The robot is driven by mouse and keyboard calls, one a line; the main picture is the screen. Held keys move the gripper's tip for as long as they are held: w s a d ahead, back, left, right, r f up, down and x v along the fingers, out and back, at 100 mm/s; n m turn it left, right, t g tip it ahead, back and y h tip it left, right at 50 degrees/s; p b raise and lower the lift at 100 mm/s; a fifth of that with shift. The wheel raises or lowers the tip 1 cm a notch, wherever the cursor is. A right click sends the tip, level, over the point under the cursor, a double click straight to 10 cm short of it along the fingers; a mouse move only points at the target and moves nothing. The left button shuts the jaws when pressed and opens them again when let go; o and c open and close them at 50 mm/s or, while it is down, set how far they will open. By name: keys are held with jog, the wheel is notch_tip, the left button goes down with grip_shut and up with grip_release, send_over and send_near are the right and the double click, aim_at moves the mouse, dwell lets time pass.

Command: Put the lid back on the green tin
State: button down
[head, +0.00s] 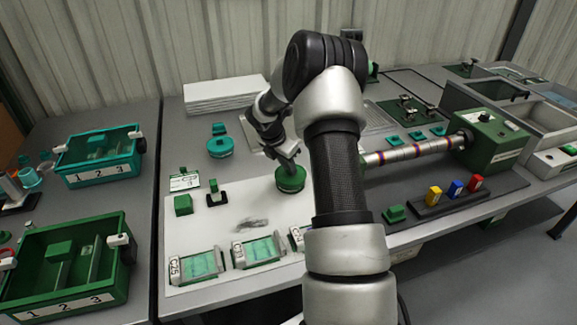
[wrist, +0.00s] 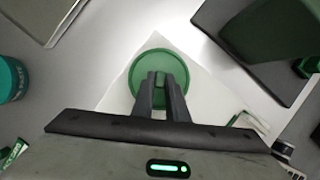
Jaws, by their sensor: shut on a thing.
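My gripper (head: 288,163) is shut on the small knob of a round green lid (wrist: 158,68). The wrist view shows both fingertips (wrist: 160,82) closed on the knob, with the lid's rim around them. In the head view the lid and the green tin (head: 290,184) look like one short green cylinder directly under my gripper, on the white mat. The lid hides the tin's opening. I cannot tell whether the lid is resting fully on the tin or is slightly above it.
A teal tin (head: 220,147) stands behind and left. A green block (head: 183,205) and a black stand (head: 217,194) are to the left. Labelled trays (head: 196,264) line the front edge. A striped roller (head: 405,152) lies right. Green (head: 66,270) and teal (head: 100,158) crates stand far left.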

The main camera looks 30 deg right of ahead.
jog(key=c, duration=1.2)
grip_release()
jog(key=shift+r+p, duration=3.25)
jog(key=shift+r, duration=0.3)
grip_shut()
